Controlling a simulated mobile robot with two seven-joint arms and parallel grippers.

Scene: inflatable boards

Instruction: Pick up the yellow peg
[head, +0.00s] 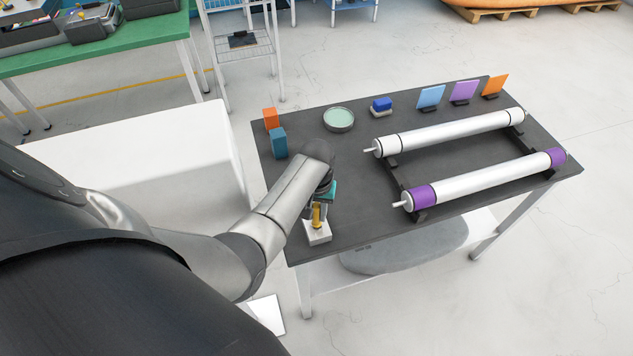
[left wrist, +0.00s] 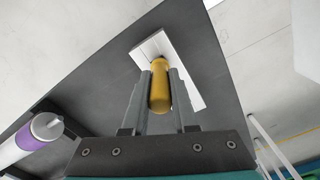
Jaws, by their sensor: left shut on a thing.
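The yellow peg (head: 316,216) stands upright at a white block (head: 318,235) near the front left corner of the dark table. In the left wrist view the yellow peg (left wrist: 160,85) sits between the two grey fingers of my left gripper (left wrist: 160,92), which is shut on it. The white block (left wrist: 154,48) lies beyond the peg in that view. In the head view my left gripper (head: 318,207) is partly hidden by my own arm. I cannot tell whether the peg's lower end is inside the block. My right gripper is not in view.
Two white rollers (head: 450,133) (head: 484,180) rest on black holders across the table's right half. An orange block (head: 270,118), a blue block (head: 279,141), a round green dish (head: 339,119) and coloured upright cards (head: 464,91) stand along the back. The table's middle is clear.

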